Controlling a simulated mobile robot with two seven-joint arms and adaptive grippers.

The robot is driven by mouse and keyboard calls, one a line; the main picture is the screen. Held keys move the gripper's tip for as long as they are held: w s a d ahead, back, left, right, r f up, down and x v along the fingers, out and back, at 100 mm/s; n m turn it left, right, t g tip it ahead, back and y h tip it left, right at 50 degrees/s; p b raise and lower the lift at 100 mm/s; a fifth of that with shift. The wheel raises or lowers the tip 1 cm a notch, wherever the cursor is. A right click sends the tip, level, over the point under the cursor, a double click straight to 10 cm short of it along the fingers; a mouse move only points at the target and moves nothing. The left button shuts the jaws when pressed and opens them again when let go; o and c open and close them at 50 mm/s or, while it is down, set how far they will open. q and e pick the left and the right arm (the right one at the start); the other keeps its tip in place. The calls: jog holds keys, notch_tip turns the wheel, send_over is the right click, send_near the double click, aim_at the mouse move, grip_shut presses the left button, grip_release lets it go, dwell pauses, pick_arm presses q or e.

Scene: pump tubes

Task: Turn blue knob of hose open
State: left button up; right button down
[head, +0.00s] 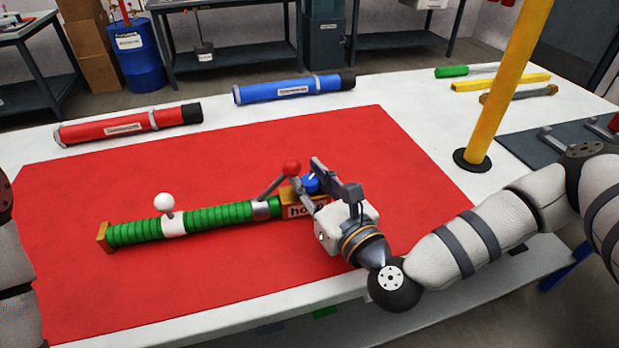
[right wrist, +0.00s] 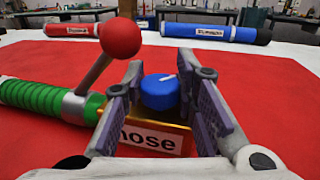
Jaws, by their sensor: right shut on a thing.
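The green ribbed hose (head: 220,215) lies on the red mat (head: 150,290), with a yellow-brown block labelled "hose" (right wrist: 153,140) at its right end. The blue knob (head: 311,183) sits on top of this block and carries a white mark in the right wrist view (right wrist: 160,92). My right gripper (head: 313,176) reaches in from the right and is shut on the blue knob, with one finger on each side. A lever with a red ball (right wrist: 121,38) rises just left of the gripper. My left gripper is out of view; only part of my left arm shows.
A red tube (head: 130,124) and a blue tube (head: 293,88) lie behind the mat. A yellow post (head: 500,90) stands at the right. The mat's front is clear.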

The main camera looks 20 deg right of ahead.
jog(key=shift+r+m+h, duration=0.15)
jog(key=shift+m+h, duration=0.15)
jog(key=shift+h, duration=0.2)
jog(key=c, duration=1.2)
grip_release()
jog(key=shift+c, duration=0.2)
jog(key=s, duration=0.4)
jog(key=s+d, duration=0.1)
jog(key=s, duration=0.3)
jog(key=s+d, duration=0.1)
jog(key=s, duration=0.2)
jog(key=shift+s+d, duration=0.2)
jog(key=shift+s, duration=0.2)
